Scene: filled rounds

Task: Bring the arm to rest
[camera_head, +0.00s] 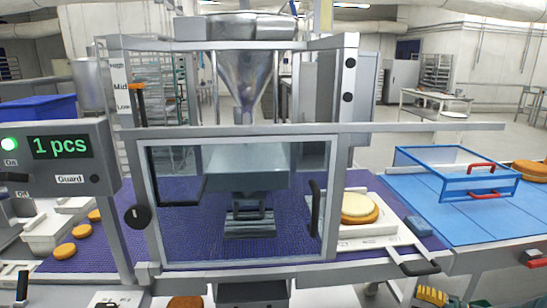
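Neither of my arms nor grippers can be made out in the head view. A filling machine with a steel hopper (243,80) stands in front of me. Its clear guard door (240,258) has a metal frame and a black handle, and looks shut. Behind the door, a dark unit (250,222) sits over a purple belt (190,235). A control box (55,155) at the left shows a green lamp and "1 pcs".
Right of the door, round pieces (359,207) are stacked on a white scale-like plate (375,241). A blue open frame with red handles (455,172) stands on a blue surface (415,197). Several orange rounds (64,251) lie at the left. A blue bin (38,109) stands behind the control box.

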